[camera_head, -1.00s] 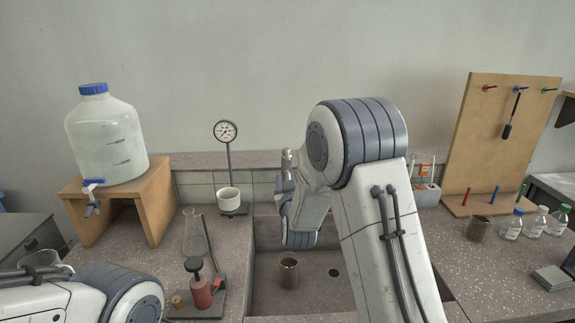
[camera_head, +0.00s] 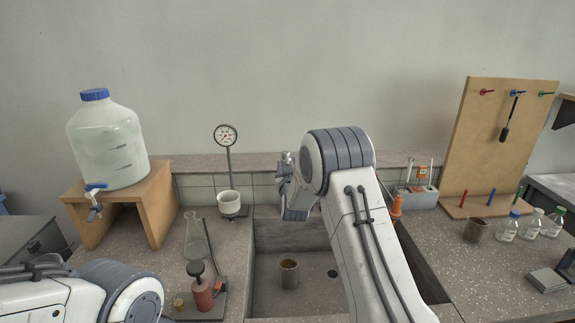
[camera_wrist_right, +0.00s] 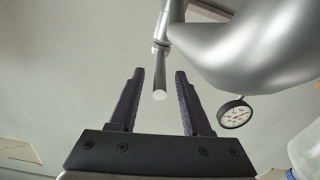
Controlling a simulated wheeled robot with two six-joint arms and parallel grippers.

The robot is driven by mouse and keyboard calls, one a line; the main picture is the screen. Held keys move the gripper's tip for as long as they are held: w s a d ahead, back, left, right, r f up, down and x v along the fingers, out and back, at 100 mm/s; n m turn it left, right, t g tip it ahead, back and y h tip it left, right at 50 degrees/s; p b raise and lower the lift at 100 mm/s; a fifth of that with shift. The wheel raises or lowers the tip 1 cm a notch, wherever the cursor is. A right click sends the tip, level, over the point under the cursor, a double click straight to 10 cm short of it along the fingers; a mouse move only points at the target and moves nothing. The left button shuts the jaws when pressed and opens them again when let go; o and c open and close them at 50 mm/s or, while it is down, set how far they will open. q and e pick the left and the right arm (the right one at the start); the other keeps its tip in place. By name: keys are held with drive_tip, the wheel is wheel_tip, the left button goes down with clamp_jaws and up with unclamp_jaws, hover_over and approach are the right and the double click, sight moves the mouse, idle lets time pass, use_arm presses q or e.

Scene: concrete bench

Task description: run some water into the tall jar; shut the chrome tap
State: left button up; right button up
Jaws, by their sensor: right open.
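The chrome tap stands behind the sink. In the head view only its top (camera_head: 287,158) shows clearly, the rest hidden by my right arm. In the right wrist view its smooth body (camera_wrist_right: 250,50) fills the upper right, and a thin lever with a pale round end (camera_wrist_right: 160,95) reaches between my fingers. My right gripper (camera_wrist_right: 160,74) is open, one finger on each side of the lever, apart from it. A grey-brown jar (camera_head: 289,274), apparently the tall jar, stands upright in the sink. No water stream is visible. My left gripper is out of view.
The sink (camera_head: 265,295) has a drain hole right of the jar. A similar cup (camera_head: 475,230) and bottles (camera_head: 533,224) stand right.

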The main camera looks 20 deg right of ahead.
drive_tip(key=shift+c, duration=0.2)
clamp_jaws()
idle(0.9)
